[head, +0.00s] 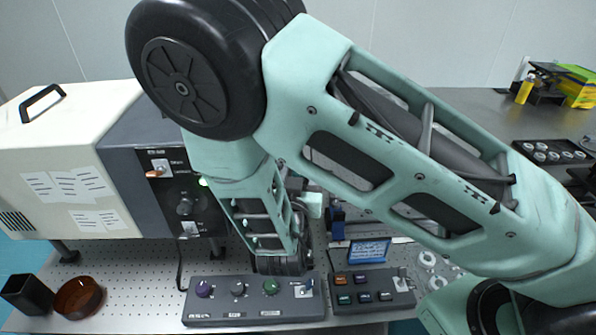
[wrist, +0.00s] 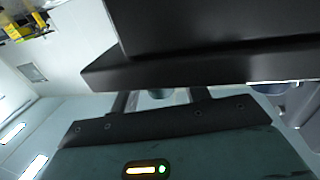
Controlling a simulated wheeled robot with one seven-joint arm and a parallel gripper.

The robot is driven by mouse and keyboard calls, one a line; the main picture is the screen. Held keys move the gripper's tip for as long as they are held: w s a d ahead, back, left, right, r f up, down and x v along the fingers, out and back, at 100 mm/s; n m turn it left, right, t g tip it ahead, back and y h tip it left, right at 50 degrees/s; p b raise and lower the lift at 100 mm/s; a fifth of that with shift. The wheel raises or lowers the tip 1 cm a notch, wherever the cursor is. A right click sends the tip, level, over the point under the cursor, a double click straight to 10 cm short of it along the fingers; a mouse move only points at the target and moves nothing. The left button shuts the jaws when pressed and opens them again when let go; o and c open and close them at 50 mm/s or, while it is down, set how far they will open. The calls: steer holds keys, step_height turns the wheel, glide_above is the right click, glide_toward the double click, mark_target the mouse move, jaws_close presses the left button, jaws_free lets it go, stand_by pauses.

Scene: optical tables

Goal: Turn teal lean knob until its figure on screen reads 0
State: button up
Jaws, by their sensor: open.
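A grey control box (head: 240,312) on the perforated table carries a purple knob (head: 204,289), a dark knob (head: 238,288) and a green knob (head: 270,286). The green one may be the teal lean knob; its label is too small to read. A small lit blue screen (head: 369,251) stands behind a second box; its figures are not legible. My gripper (head: 281,265) points down just behind the green knob in the head view. Its fingertips are hard to make out, and I cannot tell any contact. The wrist view shows dark parts close up and no clear knob.
The second box (head: 372,306) has several coloured buttons and a switch. A cream and dark grey instrument (head: 75,165) stands left. A black cup (head: 28,294) and a brown bowl (head: 78,298) sit front left. A dark tray (head: 553,152) lies right. My arm hides the table's middle.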

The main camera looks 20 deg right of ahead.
steer(key=c, duration=1)
steer(key=shift+o, duration=0.2)
steer(key=shift+n+y+b, duration=0.4)
steer(key=shift+y+b, duration=0.05)
steer(key=shift+y, duration=0.05)
